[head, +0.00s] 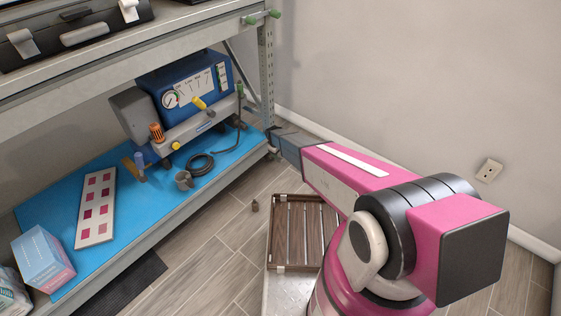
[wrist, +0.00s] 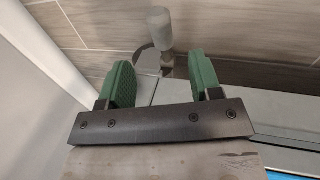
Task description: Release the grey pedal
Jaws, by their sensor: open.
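A light grey rounded piece, which looks like the grey pedal (wrist: 158,28), shows at the top middle of the wrist view. A shiny metal plate (wrist: 147,62) is just below it, partly hidden by a finger. My gripper (wrist: 160,63) is open, with one green finger on each side of the plate. The grey piece is beyond the fingertips and between their lines; I see no finger touching it. In the head view my pink arm reaches to the foot of the rack's right post (head: 266,70); the gripper and pedal are hidden there.
A slatted wooden crate (head: 272,240) is right of the shelf. A wall (head: 400,80) stands behind.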

